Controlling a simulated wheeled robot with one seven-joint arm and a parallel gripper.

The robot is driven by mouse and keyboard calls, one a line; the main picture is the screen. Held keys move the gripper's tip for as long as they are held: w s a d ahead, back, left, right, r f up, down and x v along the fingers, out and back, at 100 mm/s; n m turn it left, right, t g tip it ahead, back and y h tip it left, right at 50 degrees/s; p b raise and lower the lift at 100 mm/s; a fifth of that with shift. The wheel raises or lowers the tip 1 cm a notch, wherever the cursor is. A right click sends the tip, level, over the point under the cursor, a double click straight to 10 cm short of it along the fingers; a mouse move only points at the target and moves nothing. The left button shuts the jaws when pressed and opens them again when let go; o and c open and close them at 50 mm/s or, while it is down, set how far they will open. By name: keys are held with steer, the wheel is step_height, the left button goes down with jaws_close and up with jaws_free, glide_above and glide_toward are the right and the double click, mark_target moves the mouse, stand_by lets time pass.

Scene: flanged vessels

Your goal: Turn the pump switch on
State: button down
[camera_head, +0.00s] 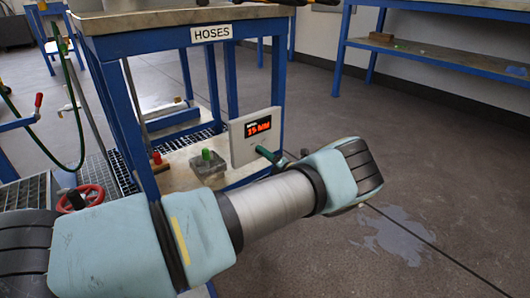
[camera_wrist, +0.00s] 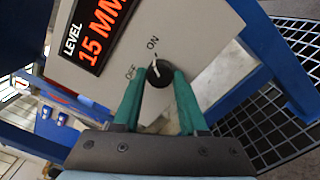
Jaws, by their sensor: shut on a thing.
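The pump switch (camera_wrist: 158,73) is a round black knob with a white mark on a pale panel (camera_wrist: 205,25). Labels OFF and ON stand beside it. The white mark appears to point up, towards ON, but its exact angle is hard to tell. My gripper (camera_wrist: 158,78) has green fingers, one on each side of the knob, shut on it. In the head view the panel (camera_head: 240,148) stands upright under the bench, and my gripper (camera_head: 268,155) reaches its right side; the knob is hidden there. A red display (camera_wrist: 98,30) reads LEVEL 15 MM.
A blue-framed bench (camera_head: 145,45) labelled HOSES stands over the panel. A green-topped block (camera_head: 207,160) and a red-topped piece (camera_head: 157,160) sit left of the panel. A red handwheel (camera_head: 82,198) is farther left. A puddle (camera_head: 395,235) lies on open floor at right.

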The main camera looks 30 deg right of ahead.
steer(key=shift+m, duration=1.1)
steer(key=shift+c, duration=2.2)
jaws_free()
steer(key=shift+s, duration=0.1)
steer(key=s+d+p, duration=0.2)
steer(key=s+p, duration=0.1)
steer(key=s, duration=0.7)
steer(key=shift+s, duration=0.2)
